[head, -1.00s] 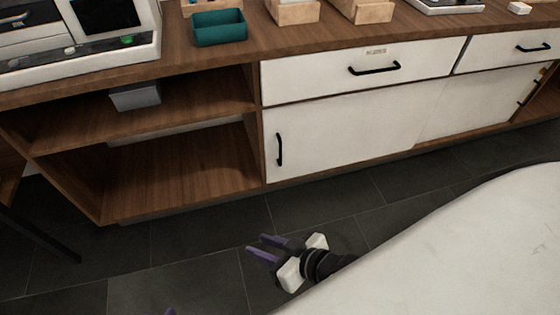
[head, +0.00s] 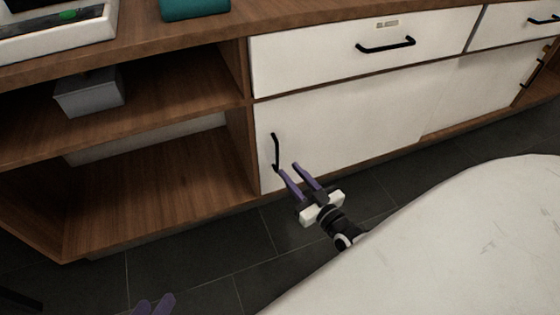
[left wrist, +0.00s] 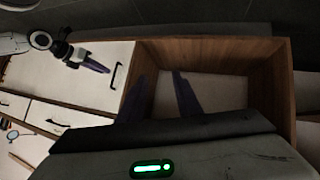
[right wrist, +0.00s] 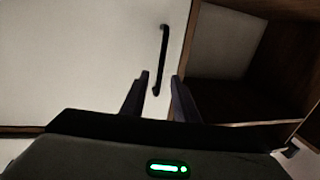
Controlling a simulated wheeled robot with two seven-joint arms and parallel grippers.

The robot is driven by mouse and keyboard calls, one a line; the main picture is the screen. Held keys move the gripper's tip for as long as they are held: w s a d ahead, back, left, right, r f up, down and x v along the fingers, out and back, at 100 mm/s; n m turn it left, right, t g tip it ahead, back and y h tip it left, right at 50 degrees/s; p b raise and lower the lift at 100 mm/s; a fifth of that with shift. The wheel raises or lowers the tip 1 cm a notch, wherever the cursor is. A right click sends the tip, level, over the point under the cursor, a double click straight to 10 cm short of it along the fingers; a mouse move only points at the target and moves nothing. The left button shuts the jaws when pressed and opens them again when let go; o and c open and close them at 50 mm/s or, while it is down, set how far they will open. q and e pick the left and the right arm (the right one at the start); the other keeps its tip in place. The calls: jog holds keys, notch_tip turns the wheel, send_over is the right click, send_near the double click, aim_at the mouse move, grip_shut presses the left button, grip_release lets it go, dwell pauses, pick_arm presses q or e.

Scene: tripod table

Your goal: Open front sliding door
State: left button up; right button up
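The front sliding door (head: 350,125) is a white panel below a drawer, with a black vertical handle (head: 275,152) near its left edge. It stands shut beside the open shelf bay. My right gripper (head: 289,168) is open with its purple fingers pointing at the door, close to the handle's lower end. In the right wrist view the handle (right wrist: 162,60) shows ahead, its lower end between the fingertips (right wrist: 158,80); I cannot tell whether they touch. My left gripper (head: 153,303) is at the bottom edge of the head view. In the left wrist view its fingers (left wrist: 158,80) are apart and empty.
The open shelf (head: 150,190) is left of the door, with a grey box (head: 90,95) on its upper level. A white drawer (head: 340,55) with a black handle is above. Dark floor tiles (head: 190,265) lie clear in front.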

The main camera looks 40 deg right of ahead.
pick_arm(q)
jog(key=shift+w+d+r+t+h+b, duration=0.1)
jog(key=shift+d+r+t+h+b, duration=0.4)
jog(key=shift+r+b, duration=0.45)
pick_arm(e)
jog(key=w, duration=0.6)
pick_arm(q)
jog(key=shift+d, duration=0.1)
pick_arm(e)
jog(key=shift+d, duration=0.1)
grip_shut()
